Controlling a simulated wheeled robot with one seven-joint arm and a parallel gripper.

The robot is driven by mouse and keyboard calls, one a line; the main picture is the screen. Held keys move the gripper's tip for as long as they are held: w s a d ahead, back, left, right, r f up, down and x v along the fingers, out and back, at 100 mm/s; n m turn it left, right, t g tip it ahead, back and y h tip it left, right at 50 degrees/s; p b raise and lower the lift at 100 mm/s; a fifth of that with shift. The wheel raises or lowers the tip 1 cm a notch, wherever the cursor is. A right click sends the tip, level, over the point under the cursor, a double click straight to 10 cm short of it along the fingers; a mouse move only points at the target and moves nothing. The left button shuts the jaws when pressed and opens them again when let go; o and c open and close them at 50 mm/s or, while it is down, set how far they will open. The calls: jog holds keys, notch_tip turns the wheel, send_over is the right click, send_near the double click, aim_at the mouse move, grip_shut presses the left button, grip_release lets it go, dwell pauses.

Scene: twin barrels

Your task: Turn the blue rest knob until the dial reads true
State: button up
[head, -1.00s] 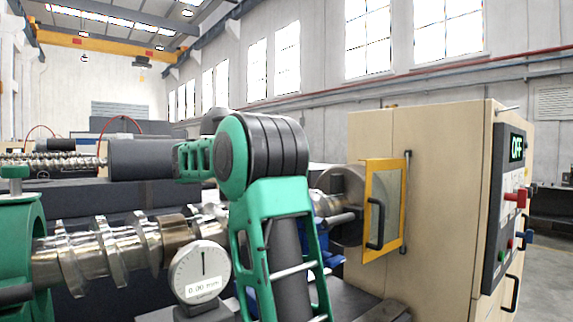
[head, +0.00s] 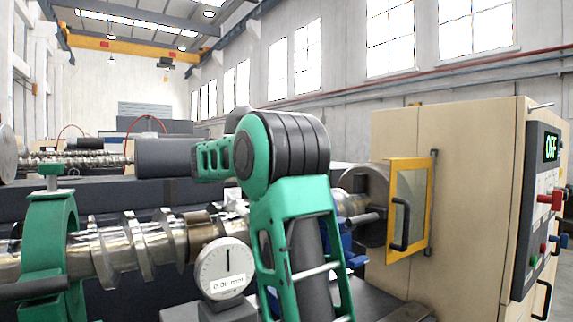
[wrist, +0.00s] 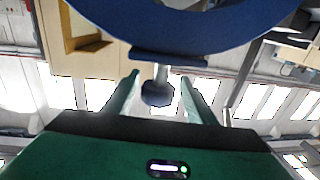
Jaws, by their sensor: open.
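The blue rest (head: 352,258) shows only in part in the head view, behind my green arm. In the wrist view a large blue ring (wrist: 190,38) fills the top. Its blue knob (wrist: 157,92) hangs on a short pale stem below it. My gripper (wrist: 160,80) is open, with one finger on each side of the knob and visible gaps between. The gripper is hidden in the head view.
A shiny screw shaft (head: 120,247) runs through a green rest (head: 52,235) at the left. At the right stand a beige cabinet (head: 470,190), a yellow-framed guard (head: 409,205) and a control panel reading OFF (head: 541,200). My arm crosses close before the machine.

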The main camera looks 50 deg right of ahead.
jog(key=w+a, duration=0.2)
jog(key=a, duration=0.7)
dwell(0.9)
dwell(0.7)
